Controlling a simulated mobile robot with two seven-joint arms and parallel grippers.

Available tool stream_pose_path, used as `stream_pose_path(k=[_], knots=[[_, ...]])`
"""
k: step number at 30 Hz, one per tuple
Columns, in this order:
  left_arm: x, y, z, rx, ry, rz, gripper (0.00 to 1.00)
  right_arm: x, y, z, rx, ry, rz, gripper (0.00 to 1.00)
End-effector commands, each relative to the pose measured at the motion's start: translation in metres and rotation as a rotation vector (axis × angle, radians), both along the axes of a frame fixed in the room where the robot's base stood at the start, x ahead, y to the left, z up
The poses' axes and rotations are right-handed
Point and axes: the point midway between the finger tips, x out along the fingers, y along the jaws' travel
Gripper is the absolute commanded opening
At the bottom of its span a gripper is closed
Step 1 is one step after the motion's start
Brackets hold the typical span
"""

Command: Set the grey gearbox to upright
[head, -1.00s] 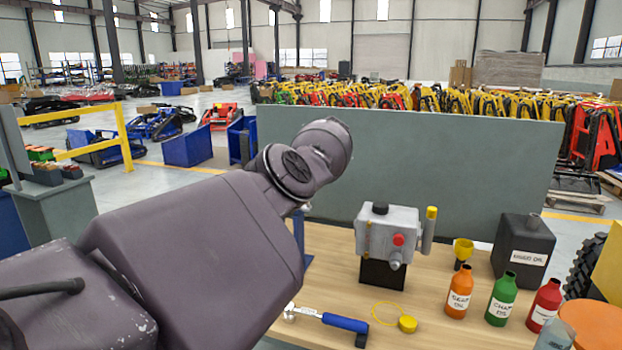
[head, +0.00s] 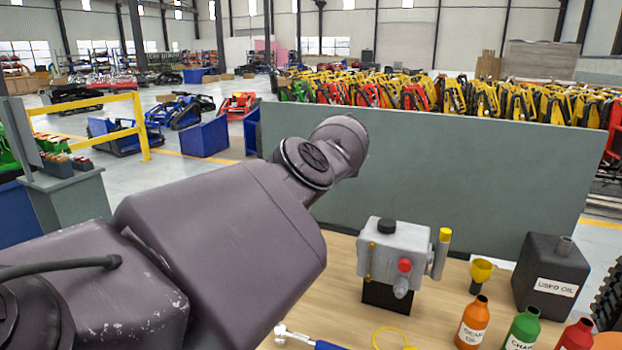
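The grey gearbox (head: 392,247) sits on a black block-shaped stand (head: 386,297) on the wooden workbench (head: 330,286) in the head view. A black cap is on its top, a red cap and a grey stub are on its front, and a yellow-capped grey cylinder is at its right side. It looks roughly level from here. The large grey-purple arm from the left is mine and ends left of and above the gearbox in the picture. My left gripper is not visible. My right arm and gripper are out of view.
A yellow funnel (head: 481,273), a black used oil can (head: 550,276) and orange (head: 472,326), green (head: 522,332) and red (head: 576,338) bottles stand right of the gearbox. A blue-handled tool (head: 328,346) and a yellow ring (head: 392,338) lie in front. A grey-green panel (head: 470,175) rises behind.

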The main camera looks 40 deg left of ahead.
Motion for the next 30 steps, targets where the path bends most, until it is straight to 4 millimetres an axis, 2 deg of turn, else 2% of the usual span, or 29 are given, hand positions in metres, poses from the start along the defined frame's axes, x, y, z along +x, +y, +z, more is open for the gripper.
stream_pose_path(k=[10, 11, 15, 25, 30], knots=[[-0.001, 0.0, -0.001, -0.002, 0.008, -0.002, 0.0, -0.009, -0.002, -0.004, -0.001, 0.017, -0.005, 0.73], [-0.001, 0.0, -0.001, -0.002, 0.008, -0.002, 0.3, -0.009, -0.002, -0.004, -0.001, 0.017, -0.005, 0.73], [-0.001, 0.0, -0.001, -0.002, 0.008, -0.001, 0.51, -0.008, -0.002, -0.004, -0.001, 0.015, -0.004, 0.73], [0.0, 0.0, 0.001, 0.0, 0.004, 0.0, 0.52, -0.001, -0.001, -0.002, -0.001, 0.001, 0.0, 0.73], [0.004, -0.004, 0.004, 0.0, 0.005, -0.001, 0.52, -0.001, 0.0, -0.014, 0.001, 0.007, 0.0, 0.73]])
